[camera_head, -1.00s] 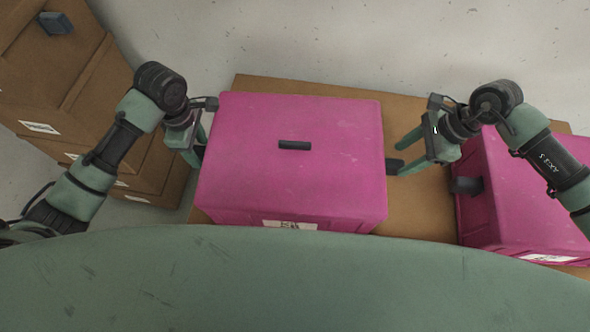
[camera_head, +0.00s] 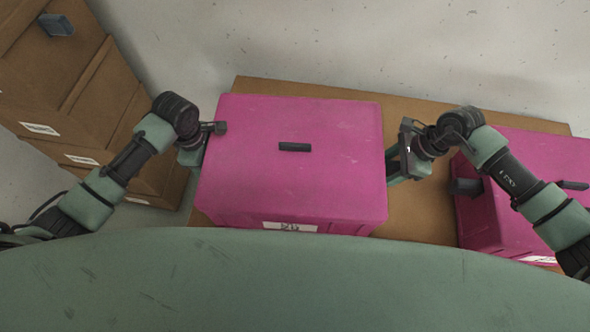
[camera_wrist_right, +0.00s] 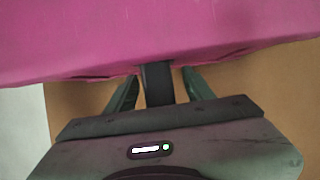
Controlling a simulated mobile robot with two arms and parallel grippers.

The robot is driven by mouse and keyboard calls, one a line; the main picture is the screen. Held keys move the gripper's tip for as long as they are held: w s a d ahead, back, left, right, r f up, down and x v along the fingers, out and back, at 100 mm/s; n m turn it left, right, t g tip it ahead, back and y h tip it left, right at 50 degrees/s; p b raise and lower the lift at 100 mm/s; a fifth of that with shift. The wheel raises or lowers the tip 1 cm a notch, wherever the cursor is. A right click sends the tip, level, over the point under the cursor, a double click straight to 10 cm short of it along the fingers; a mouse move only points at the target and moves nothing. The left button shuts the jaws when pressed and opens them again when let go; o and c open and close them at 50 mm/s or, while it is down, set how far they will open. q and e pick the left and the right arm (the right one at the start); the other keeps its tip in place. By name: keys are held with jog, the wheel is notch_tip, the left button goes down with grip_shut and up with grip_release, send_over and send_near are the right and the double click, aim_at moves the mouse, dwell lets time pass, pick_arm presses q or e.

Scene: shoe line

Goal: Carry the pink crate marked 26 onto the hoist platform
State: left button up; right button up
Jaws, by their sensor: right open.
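A pink crate (camera_head: 290,185) sits on a brown board in the middle of the head view. Its front label (camera_head: 290,227) is too small to read surely. A dark handle bar (camera_head: 295,147) shows on its top. My right gripper (camera_head: 394,166) is at the crate's right side. In the right wrist view its open fingers (camera_wrist_right: 160,88) stand on either side of a dark side handle (camera_wrist_right: 158,75), with gaps showing. My left gripper (camera_head: 192,154) is close against the crate's left side; its fingertips are mostly hidden. The hoist platform cannot be made out.
A second pink crate (camera_head: 480,213) stands to the right on the brown board (camera_head: 425,215), partly behind my right arm. Brown crates (camera_head: 60,80) are stacked at the left. Pale floor (camera_head: 350,45) lies clear beyond the board.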

pick_arm(q)
jog(key=shift+f, duration=0.15)
pick_arm(e)
jog(key=shift+f, duration=0.1)
pick_arm(q)
grip_shut()
pick_arm(e)
grip_shut()
pick_arm(q)
jog(key=shift+w, duration=0.1)
pick_arm(e)
jog(key=shift+w, duration=0.1)
dwell(0.8)
